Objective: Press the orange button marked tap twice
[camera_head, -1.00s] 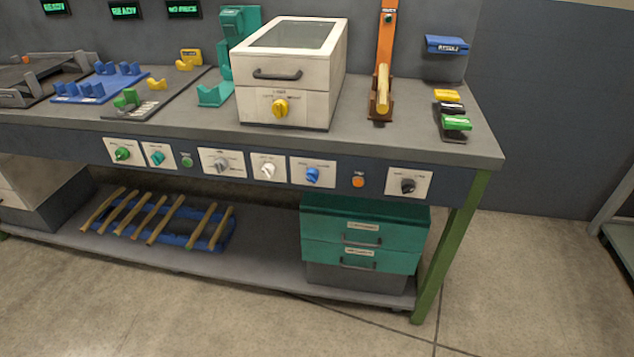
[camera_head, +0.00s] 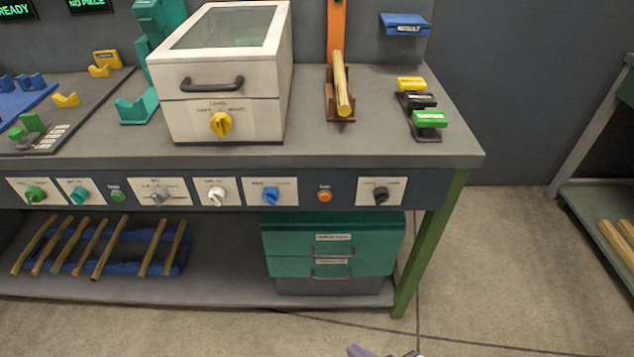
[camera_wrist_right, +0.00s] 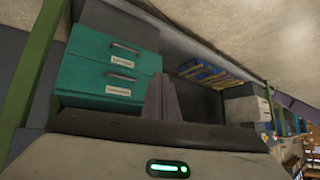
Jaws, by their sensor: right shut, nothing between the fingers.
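The orange button (camera_head: 324,197) is a small round button on the dark front panel of the bench (camera_head: 340,180). A small label sits just above it, too blurred to read. A blue knob (camera_head: 271,196) is to its left and a black knob (camera_head: 380,196) to its right. My right gripper (camera_head: 362,351) just shows at the bottom edge of the head view, well below the button and apart from it. In the right wrist view its purple-grey fingers (camera_wrist_right: 163,100) are together and empty. The button is not clear in the wrist view. My left gripper is not in view.
A teal drawer unit (camera_head: 333,245) stands under the bench, and also shows in the wrist view (camera_wrist_right: 108,72). A white box with a yellow knob (camera_head: 222,124) sits on the bench. Green bench leg (camera_head: 430,245) at right. Open floor lies in front.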

